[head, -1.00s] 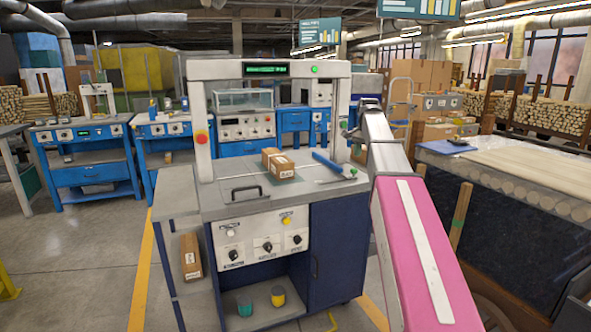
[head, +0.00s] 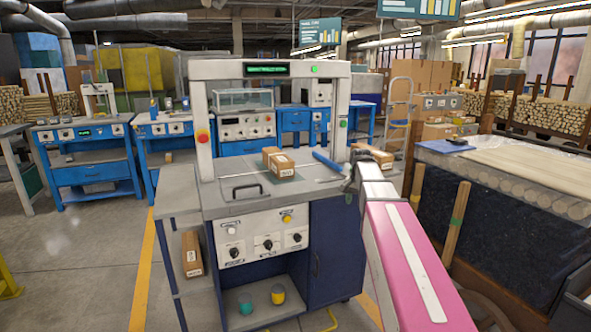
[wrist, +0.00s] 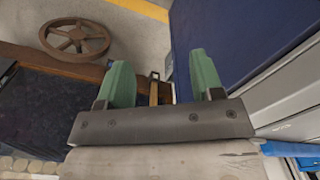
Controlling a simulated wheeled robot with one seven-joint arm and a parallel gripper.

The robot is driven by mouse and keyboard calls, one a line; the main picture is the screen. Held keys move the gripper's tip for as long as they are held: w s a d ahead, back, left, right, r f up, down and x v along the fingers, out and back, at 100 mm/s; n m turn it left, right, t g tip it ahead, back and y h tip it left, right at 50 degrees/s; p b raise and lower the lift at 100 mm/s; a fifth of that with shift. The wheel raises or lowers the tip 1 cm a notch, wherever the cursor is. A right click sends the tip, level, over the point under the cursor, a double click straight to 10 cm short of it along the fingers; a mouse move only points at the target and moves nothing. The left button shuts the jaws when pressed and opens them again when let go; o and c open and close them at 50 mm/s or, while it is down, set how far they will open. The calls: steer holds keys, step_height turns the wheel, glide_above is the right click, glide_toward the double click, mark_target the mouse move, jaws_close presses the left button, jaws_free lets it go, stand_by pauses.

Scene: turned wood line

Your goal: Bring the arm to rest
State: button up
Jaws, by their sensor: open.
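My gripper (wrist: 163,80) shows in the wrist view with its two green fingers wide apart and nothing held between them. It points down past the side of the blue cabinet (wrist: 222,28) towards the floor. In the head view my pink and grey arm comes in from the lower right, and its far end is beside the right edge of the workstation. The fingers are hard to make out there.
Cardboard boxes (head: 280,167) lie on the workstation top (head: 232,208), inside a white frame (head: 200,125). Another box (head: 372,156) shows behind my arm's end. A dark bench (head: 480,220) stands right. Floor at left is clear.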

steer(key=s+a+f+n, duration=0.2)
steer(key=s+f+n, duration=0.1)
steer(key=s+f, duration=0.8)
steer(key=s+a+f+n, duration=0.2)
steer(key=s+f+n, duration=0.2)
steer(key=s+f, duration=0.6)
step_height(320, 180, down, 3)
steer(key=shift+s+a+r, duration=0.15)
steer(key=shift+s+a, duration=0.25)
